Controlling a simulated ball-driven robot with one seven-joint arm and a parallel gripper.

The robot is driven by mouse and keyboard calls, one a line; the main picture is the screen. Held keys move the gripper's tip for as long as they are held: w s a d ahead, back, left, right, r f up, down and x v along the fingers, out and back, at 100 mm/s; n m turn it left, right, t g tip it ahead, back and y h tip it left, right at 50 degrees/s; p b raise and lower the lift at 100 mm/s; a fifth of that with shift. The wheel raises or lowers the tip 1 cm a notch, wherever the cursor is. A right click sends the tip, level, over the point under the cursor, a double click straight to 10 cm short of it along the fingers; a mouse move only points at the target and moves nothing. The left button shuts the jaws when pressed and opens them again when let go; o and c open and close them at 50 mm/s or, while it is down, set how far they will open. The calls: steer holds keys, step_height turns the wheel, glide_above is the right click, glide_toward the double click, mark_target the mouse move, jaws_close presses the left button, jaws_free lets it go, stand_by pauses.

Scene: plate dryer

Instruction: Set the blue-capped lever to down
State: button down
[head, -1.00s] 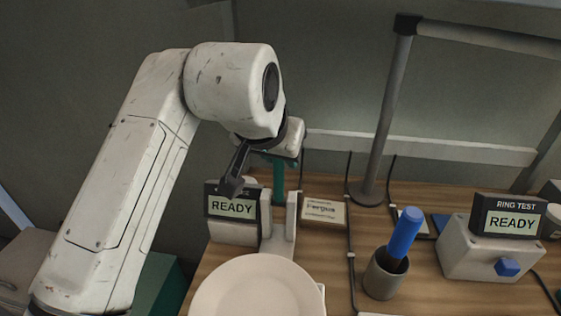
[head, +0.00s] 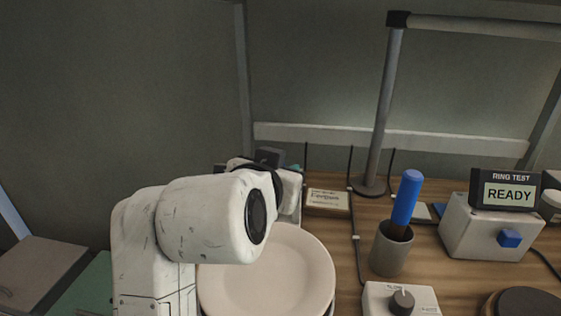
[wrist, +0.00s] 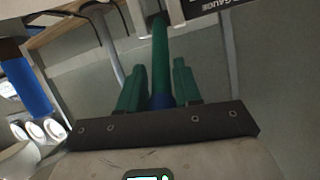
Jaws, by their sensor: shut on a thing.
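In the wrist view, the lever is a green shaft (wrist: 159,48) with a blue cap (wrist: 160,102) at its near end. My gripper (wrist: 159,68) has its two green fingers on either side of it, shut on the lever near the cap. The shaft runs up the picture to a pale housing (wrist: 172,12). In the head view, my arm covers the lever and nearly all of my gripper, so the lever's angle cannot be told there.
A white plate (head: 290,270) lies beside my arm. A grey cup (head: 390,250) holds a blue-handled tool (head: 406,200). A knob box (head: 378,298) stands in front. A ring test box (head: 470,232) is at right. A post (head: 386,110) rises behind.

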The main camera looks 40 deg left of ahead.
steer(key=shift+s+d+f, duration=0.15)
steer(key=shift+s+f, duration=0.1)
steer(key=shift+f, duration=0.2)
steer(key=shift+s+d+f, duration=0.15)
steer(key=shift+s+f, duration=0.05)
steer(key=shift+f, duration=0.2)
steer(key=shift+w+d, duration=0.1)
stand_by(0.5)
steer(key=c, duration=0.9)
jaws_free()
steer(key=shift+r, duration=0.1)
steer(key=v, duration=1)
steer(key=shift+s+d+r, duration=0.1)
steer(key=shift+s+r, duration=0.05)
steer(key=shift+s, duration=0.2)
